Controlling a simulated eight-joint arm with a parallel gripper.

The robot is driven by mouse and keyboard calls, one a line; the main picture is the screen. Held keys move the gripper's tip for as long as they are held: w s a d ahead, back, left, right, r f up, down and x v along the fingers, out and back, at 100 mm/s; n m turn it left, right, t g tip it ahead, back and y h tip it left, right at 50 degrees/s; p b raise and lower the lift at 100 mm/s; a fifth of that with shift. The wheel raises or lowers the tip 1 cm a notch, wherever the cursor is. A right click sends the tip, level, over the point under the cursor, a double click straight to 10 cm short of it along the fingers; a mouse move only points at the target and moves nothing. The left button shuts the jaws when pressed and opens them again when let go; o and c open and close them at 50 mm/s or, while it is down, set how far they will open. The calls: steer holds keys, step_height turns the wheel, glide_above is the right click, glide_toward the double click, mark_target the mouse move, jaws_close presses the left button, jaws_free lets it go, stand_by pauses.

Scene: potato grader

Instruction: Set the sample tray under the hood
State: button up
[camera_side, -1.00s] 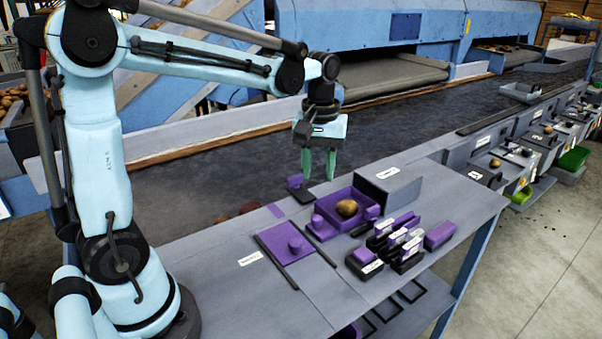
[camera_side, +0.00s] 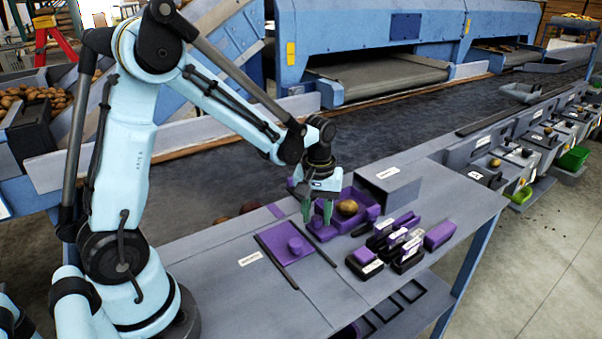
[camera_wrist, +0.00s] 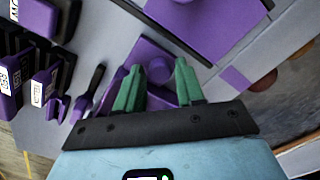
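The sample tray (camera_side: 349,224) is a purple open tray on the grey bench with a brown potato (camera_side: 348,207) in it. The hood (camera_side: 396,187) is a grey box just right of and behind the tray; the tray stands outside it. My gripper (camera_side: 316,211) points down at the tray's left end. In the wrist view its green fingers (camera_wrist: 157,68) stand apart, with a round purple knob (camera_wrist: 158,71) showing between them. I cannot tell whether either finger touches the knob. The gripper hides part of the tray's left end.
Labelled black and purple holders (camera_side: 365,264) stand right in front of the tray. A purple block (camera_side: 439,235) is farther right. The dark conveyor (camera_side: 240,170) runs behind the bench.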

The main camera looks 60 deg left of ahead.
jaws_close()
stand_by(0.3)
glide_above(360, 209)
stand_by(0.5)
jaws_free()
step_height(360, 209, up, 12)
stand_by(0.7)
